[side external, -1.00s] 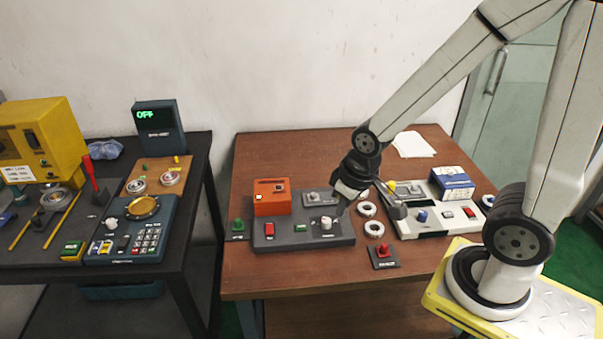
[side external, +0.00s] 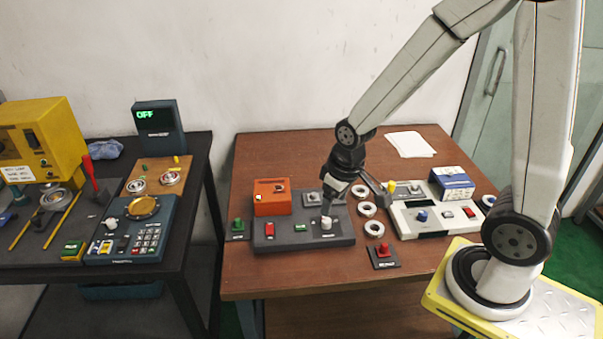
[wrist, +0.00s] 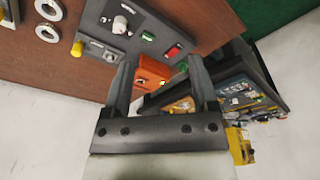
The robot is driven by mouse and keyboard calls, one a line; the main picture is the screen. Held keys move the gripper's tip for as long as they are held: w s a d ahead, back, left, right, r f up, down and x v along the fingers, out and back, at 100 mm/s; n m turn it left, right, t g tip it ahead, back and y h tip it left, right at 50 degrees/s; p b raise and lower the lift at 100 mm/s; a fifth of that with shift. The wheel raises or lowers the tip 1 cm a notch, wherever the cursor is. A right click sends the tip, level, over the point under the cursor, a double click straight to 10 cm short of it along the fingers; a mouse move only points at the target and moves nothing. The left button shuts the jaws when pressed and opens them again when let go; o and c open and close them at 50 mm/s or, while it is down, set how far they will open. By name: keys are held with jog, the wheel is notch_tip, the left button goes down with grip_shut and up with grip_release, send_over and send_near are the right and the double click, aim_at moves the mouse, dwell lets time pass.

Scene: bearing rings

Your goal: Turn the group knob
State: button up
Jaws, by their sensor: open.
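A dark grey panel (side external: 280,238) on the brown table carries a white knob (side external: 326,224) at its right end. Its label is too small to read, so I cannot tell if it is the group knob. The knob also shows at the upper left in the wrist view (wrist: 121,25). My gripper (side external: 326,211) is above the panel, just over the white knob in the side view; contact cannot be told. In the wrist view my gripper (wrist: 160,77) has its two fingers apart, with nothing held between them.
An orange box (side external: 271,196) and a small grey unit (side external: 312,199) stand behind the panel. White rings (side external: 367,209) lie to its right, beside a white panel (side external: 412,229) with a blue knob. A red button (side external: 383,250) is in front. Another bench stands left.

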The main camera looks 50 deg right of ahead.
jog(key=w+d+f+g, duration=0.1)
jog(key=w+d+f, duration=0.3)
jog(key=w+d, duration=0.1)
jog(key=g, duration=0.1)
send_over(327, 220)
jog(key=shift+n, duration=0.3)
notch_tip(327, 220, down, 6)
jog(key=shift+d+f, duration=0.1)
jog(key=shift+d, duration=0.05)
jog(key=shift+f, duration=3.85)
grip_shut()
